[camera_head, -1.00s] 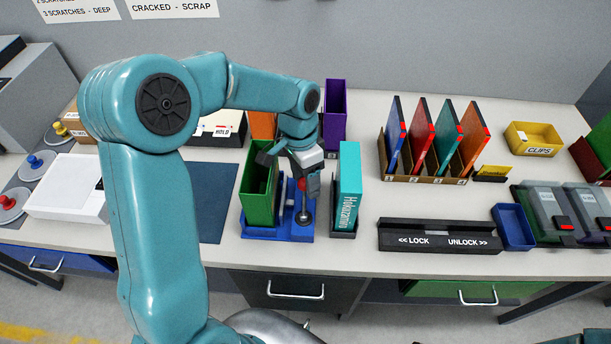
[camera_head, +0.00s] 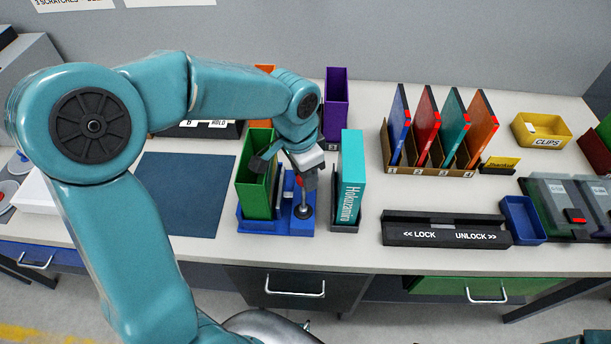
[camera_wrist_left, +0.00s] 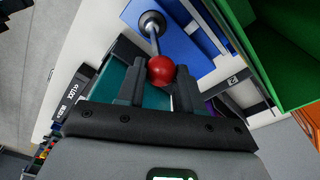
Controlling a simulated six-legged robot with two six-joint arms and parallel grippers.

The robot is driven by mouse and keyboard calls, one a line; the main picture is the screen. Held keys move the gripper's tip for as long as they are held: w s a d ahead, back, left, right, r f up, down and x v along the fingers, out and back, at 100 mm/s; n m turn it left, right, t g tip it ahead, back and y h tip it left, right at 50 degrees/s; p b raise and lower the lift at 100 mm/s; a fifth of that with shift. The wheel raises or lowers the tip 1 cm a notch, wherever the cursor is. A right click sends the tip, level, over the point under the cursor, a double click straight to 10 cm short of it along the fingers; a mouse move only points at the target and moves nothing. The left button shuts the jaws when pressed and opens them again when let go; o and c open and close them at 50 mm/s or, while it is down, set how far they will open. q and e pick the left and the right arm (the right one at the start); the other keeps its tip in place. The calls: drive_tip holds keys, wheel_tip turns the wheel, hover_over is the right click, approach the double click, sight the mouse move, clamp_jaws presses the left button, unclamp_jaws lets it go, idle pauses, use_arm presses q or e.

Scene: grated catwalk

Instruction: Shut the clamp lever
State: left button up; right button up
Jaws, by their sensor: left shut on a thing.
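The clamp lever has a red ball knob (camera_wrist_left: 161,69) on a thin metal rod. The rod rises from a round dark pivot (camera_wrist_left: 152,24) on a blue base (camera_head: 290,226). In the head view the lever stands about upright at the base's right part, partly hidden by my gripper. My left gripper (camera_head: 305,183) reaches down from above and is shut on the red knob. In the left wrist view its two dark fingers (camera_wrist_left: 160,86) lie on either side of the knob. My right gripper is in neither view.
A green bin (camera_head: 254,185) stands on the blue base close left of the gripper. A teal Hokuzamiro box (camera_head: 352,175) stands close on the right. A purple holder (camera_head: 336,105) is behind. A black LOCK/UNLOCK bar (camera_head: 440,230) lies further right. A dark blue mat (camera_head: 185,195) lies left.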

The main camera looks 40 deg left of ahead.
use_arm(q)
drive_tip(key=s+d+t+y+b, duration=0.3)
drive_tip(key=s+t+b, duration=0.2)
drive_tip(key=b, duration=0.8)
drive_tip(key=shift+s+f, duration=0.2)
drive_tip(key=shift+f, duration=0.15)
drive_tip(key=shift+s+d+f+b, duration=0.1)
drive_tip(key=shift+s+d+b, duration=0.25)
drive_tip(key=shift+b, duration=0.1)
drive_tip(key=shift+s, duration=0.1)
drive_tip(key=o, duration=1)
drive_tip(key=p+v, duration=0.1)
drive_tip(key=v, duration=0.4)
drive_tip(key=p+v, duration=0.1)
drive_tip(key=v, duration=0.4)
drive_tip(key=p+v, duration=0.1)
drive_tip(key=v, duration=0.5)
drive_tip(key=shift+s+d, duration=0.1)
drive_tip(key=shift+s, duration=0.25)
